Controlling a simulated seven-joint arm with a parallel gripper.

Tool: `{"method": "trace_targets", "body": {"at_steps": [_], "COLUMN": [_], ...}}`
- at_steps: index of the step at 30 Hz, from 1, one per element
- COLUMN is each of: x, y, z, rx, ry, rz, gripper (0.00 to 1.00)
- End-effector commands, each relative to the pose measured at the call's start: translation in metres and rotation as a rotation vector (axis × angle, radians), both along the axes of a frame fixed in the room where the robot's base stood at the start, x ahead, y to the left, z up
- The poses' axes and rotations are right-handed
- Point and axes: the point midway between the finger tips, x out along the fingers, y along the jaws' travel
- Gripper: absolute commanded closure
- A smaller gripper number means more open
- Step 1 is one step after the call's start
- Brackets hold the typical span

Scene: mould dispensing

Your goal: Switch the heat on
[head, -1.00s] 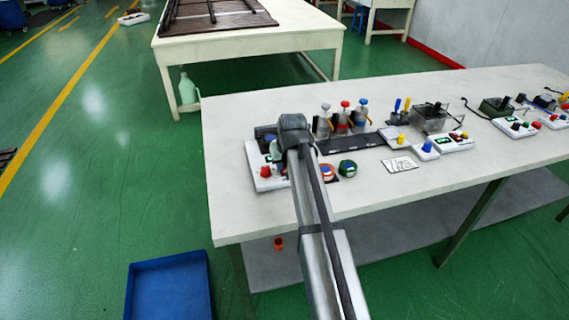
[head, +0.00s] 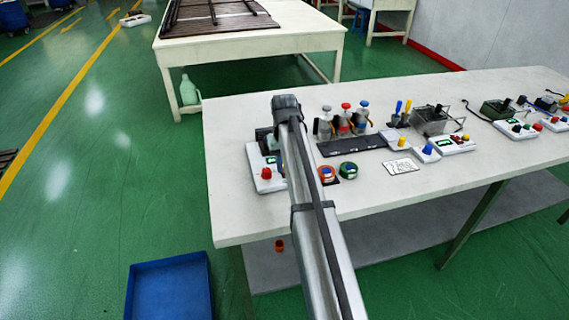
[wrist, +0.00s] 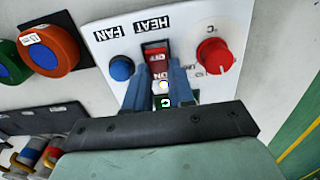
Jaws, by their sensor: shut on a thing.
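The white control panel (head: 267,186) stands at the left end of the table. In the wrist view, the panel (wrist: 106,47) carries HEAT and FAN labels. A red rocker heat switch (wrist: 156,56), marked OFF, sits below the HEAT label. My gripper (wrist: 159,72) has one blue finger on each side of this switch and is shut on it. The fingers partly cover the switch, so its exact position is hard to tell. A blue button (wrist: 121,68) is left of the fingers and a red knob (wrist: 214,56) is right of them. In the head view my arm hides the gripper.
An orange round item (head: 327,174) and a green one (head: 348,170) sit right of the panel. Several small bottles (head: 343,122) stand behind a dark strip (head: 350,145). The table's left edge is close to the panel. A blue bin (head: 168,285) is on the floor.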

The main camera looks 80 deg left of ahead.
Motion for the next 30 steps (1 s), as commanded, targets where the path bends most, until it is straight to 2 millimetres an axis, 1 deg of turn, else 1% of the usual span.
{"method": "trace_targets", "body": {"at_steps": [1,3,4,11,14,17,20,30], "x": [0.000,0.000,0.000,0.000,0.000,0.000,0.000,0.000], "y": [0.000,0.000,0.000,0.000,0.000,0.001,0.001,0.002], "z": [0.000,0.000,0.000,0.001,0.005,0.015,0.031,0.098], "rx": [0.000,0.000,0.000,0.001,0.001,0.002,0.003,0.002], "ry": [0.000,0.000,0.000,0.000,0.000,0.000,0.000,0.000], "rz": [0.000,0.000,0.000,0.000,0.000,0.000,0.000,0.000], "gripper": [0.74,0.67,0.66,0.66,0.66,0.66,0.66,0.66]}}
